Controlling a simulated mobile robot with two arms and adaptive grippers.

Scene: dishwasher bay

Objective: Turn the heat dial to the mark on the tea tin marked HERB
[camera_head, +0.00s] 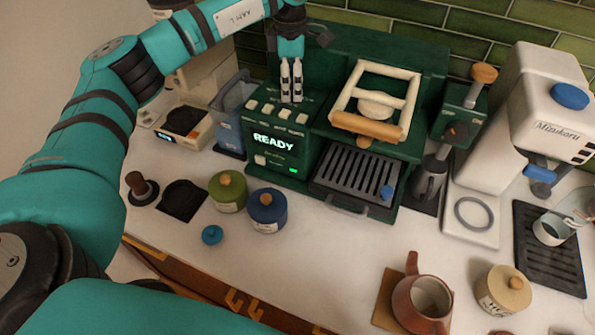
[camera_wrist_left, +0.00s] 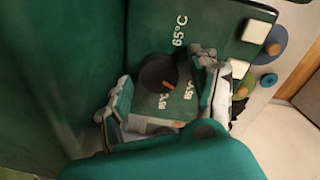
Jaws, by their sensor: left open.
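The heat dial (camera_wrist_left: 158,73) is a dark round knob with an orange pointer on a green panel, seen in the left wrist view. The pointer is turned to the lower right, near two smaller temperature marks; a 65°C mark stands above. My left gripper (camera_head: 291,97) is open over the top of the green machine (camera_head: 310,150), its fingers pointing down. In the wrist view its fingers (camera_wrist_left: 165,76) stand on both sides of the dial; contact cannot be told. Green (camera_head: 228,192), blue (camera_head: 267,211) and cream (camera_head: 503,290) tins stand on the counter; their labels are too small to read.
White buttons (camera_head: 283,113) lie beside the fingers, above a READY display (camera_head: 274,142). A blue-grey container (camera_head: 231,125) and a scale (camera_head: 184,130) stand left of the machine. A wooden-handled frame (camera_head: 375,100) is on its right. A brown pot (camera_head: 422,300) stands in front.

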